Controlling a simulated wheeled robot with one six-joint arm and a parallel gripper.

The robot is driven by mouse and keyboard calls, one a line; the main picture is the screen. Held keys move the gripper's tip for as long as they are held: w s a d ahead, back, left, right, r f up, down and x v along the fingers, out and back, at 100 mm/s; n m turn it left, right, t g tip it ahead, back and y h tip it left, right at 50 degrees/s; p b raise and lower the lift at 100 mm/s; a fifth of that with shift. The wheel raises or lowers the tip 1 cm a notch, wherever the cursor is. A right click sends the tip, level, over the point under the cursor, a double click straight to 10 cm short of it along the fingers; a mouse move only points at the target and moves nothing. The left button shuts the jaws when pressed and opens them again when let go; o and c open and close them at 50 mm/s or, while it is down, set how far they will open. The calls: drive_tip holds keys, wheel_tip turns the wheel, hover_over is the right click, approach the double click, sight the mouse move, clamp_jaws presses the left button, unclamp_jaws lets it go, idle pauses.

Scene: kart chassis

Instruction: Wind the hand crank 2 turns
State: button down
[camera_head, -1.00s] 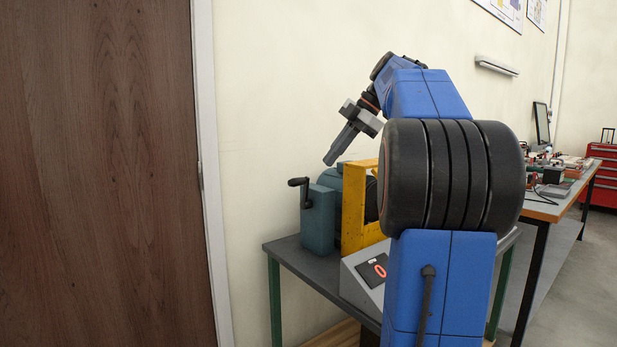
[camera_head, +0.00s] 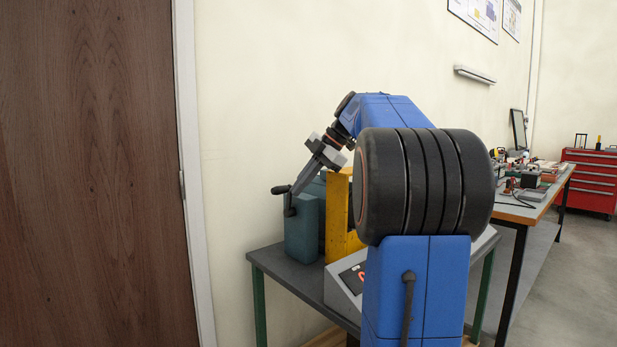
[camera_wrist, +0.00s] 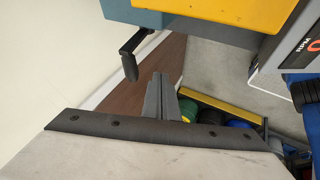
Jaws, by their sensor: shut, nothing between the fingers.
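The hand crank has a black arm (camera_head: 289,206) and a dark grip (camera_head: 280,190) sticking out to the left. It sits on a teal housing (camera_head: 302,232) on the grey bench. The grip also shows in the wrist view (camera_wrist: 130,67), with the teal housing (camera_wrist: 150,17) above it. My gripper (camera_head: 297,190) is shut and empty and points down and left. In the head view its tip overlaps the top of the crank arm. In the wrist view the fingers (camera_wrist: 158,82) appear below and right of the grip, with a visible gap between them.
A yellow frame (camera_head: 341,213) stands right of the housing. A display box (camera_head: 345,290) sits in front of it, partly hidden by my arm. A wall is behind the bench (camera_head: 275,268), and a wooden door (camera_head: 90,170) is at left. Another workbench (camera_head: 525,208) is at right.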

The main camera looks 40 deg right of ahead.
drive_tip(key=w, duration=0.3)
drive_tip(key=shift+w+a, duration=0.1)
drive_tip(key=shift+w, duration=0.2)
drive_tip(key=shift+w+a+r, duration=0.1)
drive_tip(key=shift+w+r, duration=0.1)
drive_tip(key=shift+w, duration=0.55)
drive_tip(key=shift+w+d+r, duration=0.1)
drive_tip(key=shift+w+r, duration=0.1)
drive_tip(key=shift+w, duration=0.5)
drive_tip(key=shift+w+a+r, duration=0.1)
drive_tip(key=shift+w+r, duration=0.1)
drive_tip(key=shift+w, duration=0.55)
drive_tip(key=shift+s, duration=0.15)
